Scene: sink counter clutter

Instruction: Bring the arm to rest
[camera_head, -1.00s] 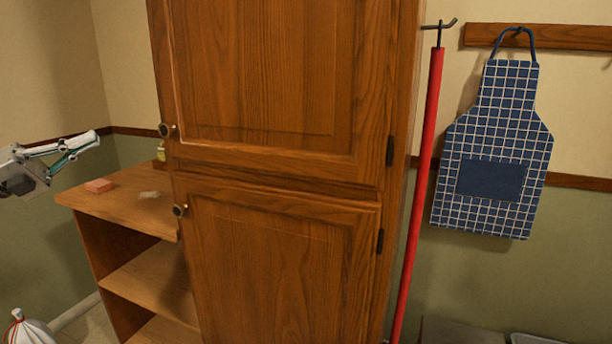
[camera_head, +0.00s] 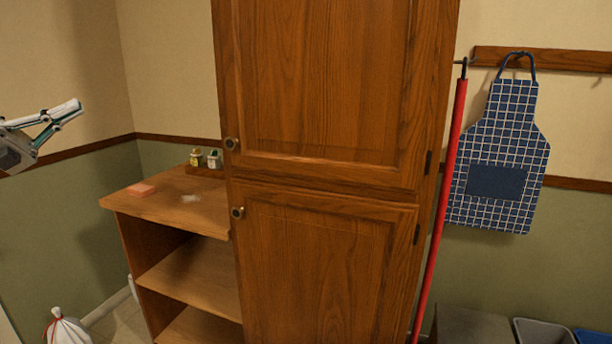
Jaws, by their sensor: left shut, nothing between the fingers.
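My left gripper (camera_head: 72,107) is at the left edge of the head view, raised in the air in front of the wall. Its fingers are together with nothing between them. It is apart from the wooden shelf unit (camera_head: 160,211), which stands lower and to its right. Only the gripper and a grey part of my left arm show; the rest is cut off by the frame edge. My right gripper is not in the picture.
A tall wooden cabinet (camera_head: 325,250) with closed doors fills the middle. A pink block (camera_head: 141,189) and small jars (camera_head: 214,159) sit on the shelf top. A red pole (camera_head: 446,190), blue checked apron (camera_head: 500,150), bins (camera_head: 543,331) and white bag (camera_head: 67,328) are around.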

